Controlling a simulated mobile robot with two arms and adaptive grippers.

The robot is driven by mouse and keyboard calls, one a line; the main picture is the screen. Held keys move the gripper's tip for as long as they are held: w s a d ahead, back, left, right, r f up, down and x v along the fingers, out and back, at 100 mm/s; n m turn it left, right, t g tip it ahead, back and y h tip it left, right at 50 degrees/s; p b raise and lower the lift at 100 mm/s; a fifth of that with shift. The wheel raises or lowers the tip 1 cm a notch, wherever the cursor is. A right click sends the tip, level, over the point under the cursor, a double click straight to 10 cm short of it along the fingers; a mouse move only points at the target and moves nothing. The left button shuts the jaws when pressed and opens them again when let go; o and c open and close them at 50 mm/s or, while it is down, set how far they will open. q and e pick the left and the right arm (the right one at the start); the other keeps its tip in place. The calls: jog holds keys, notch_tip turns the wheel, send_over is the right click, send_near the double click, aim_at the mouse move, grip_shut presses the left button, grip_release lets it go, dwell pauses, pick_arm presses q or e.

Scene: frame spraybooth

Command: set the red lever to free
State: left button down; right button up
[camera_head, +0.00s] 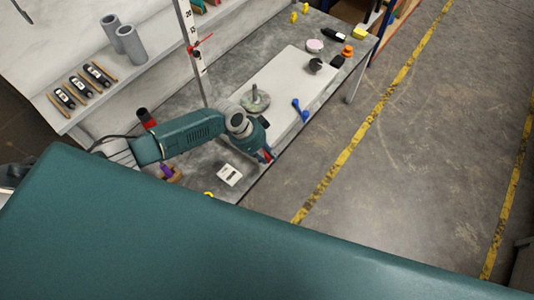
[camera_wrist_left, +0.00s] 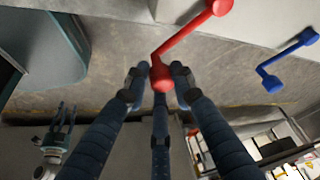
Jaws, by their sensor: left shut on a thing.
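The red lever (camera_wrist_left: 192,38) shows in the left wrist view, slanting from its upper knob down to a lower red knob between my fingers. The three dark fingers of my left gripper (camera_wrist_left: 160,76) are closed around that lower knob. In the head view my left gripper (camera_head: 263,153) is at the table's front edge, with a bit of red (camera_head: 268,156) showing beside it; the arm hides most of the lever. A small teal and grey part, perhaps my right gripper (camera_wrist_left: 61,120), shows low in the left wrist view; its fingers are too small to judge.
A blue lever (camera_head: 300,110) stands beside on the pale panel (camera_head: 285,80); it also shows in the left wrist view (camera_wrist_left: 287,59). A round base with a post (camera_head: 255,99) is behind my gripper. A white card (camera_head: 229,175) lies nearby. The floor (camera_head: 420,150) at right is clear.

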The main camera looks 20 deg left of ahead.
pick_arm(q)
jog(key=shift+w+r, duration=0.1)
jog(key=shift+w+d+r+n+t+p, duration=0.15)
jog(key=shift+w+d+n+t+p, duration=0.3)
jog(key=shift+d+n+p, duration=0.4)
jog(key=w+d+n+t+y, duration=0.2)
jog(key=w+d+n+y, duration=0.1)
jog(key=w+n, duration=0.7)
jog(key=shift+w+n+y, duration=0.2)
jog(key=shift+n+y, duration=0.5)
jog(key=shift+n, duration=0.45)
jog(key=shift+a, duration=0.1)
jog(key=c, duration=1.5)
grip_release()
